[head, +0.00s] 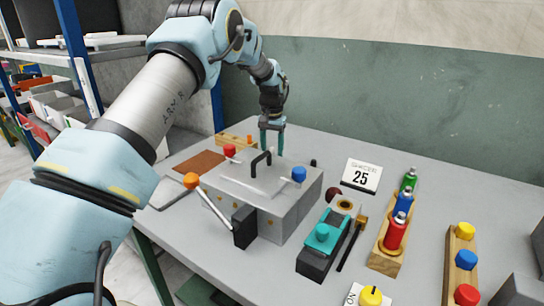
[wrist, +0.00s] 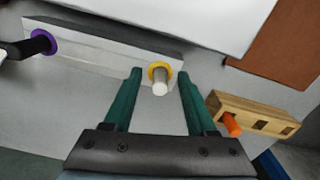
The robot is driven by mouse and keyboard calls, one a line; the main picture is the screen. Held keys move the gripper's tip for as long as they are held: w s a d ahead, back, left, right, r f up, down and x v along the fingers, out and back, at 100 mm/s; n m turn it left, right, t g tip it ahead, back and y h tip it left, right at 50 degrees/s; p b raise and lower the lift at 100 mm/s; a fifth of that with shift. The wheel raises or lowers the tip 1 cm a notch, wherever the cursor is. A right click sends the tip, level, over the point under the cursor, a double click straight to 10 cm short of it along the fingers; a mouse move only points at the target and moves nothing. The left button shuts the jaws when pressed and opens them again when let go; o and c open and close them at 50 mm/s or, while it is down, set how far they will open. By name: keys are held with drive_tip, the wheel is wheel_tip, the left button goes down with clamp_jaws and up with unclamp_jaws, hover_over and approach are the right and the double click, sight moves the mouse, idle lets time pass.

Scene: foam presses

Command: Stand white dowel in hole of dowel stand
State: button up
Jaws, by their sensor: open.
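The white dowel (wrist: 160,88) shows in the wrist view, its pale end toward the camera, inside a yellow ring (wrist: 161,69) on a grey bar-shaped holder (wrist: 100,58). In the head view I cannot make it out. My gripper (head: 272,152) is open behind the grey press; in the wrist view its teal fingers (wrist: 160,74) stand apart on either side of the white dowel, and I see no clear contact. The wooden dowel stand (wrist: 245,107) lies right of the fingers, with an orange dowel (wrist: 232,124) in one hole and two open square holes. The stand also shows in the head view (head: 230,138).
The grey press (head: 262,205) with ball-ended levers stands in front of my gripper. A purple ring (wrist: 43,41) sits at the holder's left end. A brown mat (head: 200,162) lies left. A teal-handled tool (head: 322,240), a bottle rack (head: 388,258) and a number card (head: 361,176) stand right.

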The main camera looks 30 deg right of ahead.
drive_tip(key=shift+c, duration=0.2)
clamp_jaws()
idle(0.4)
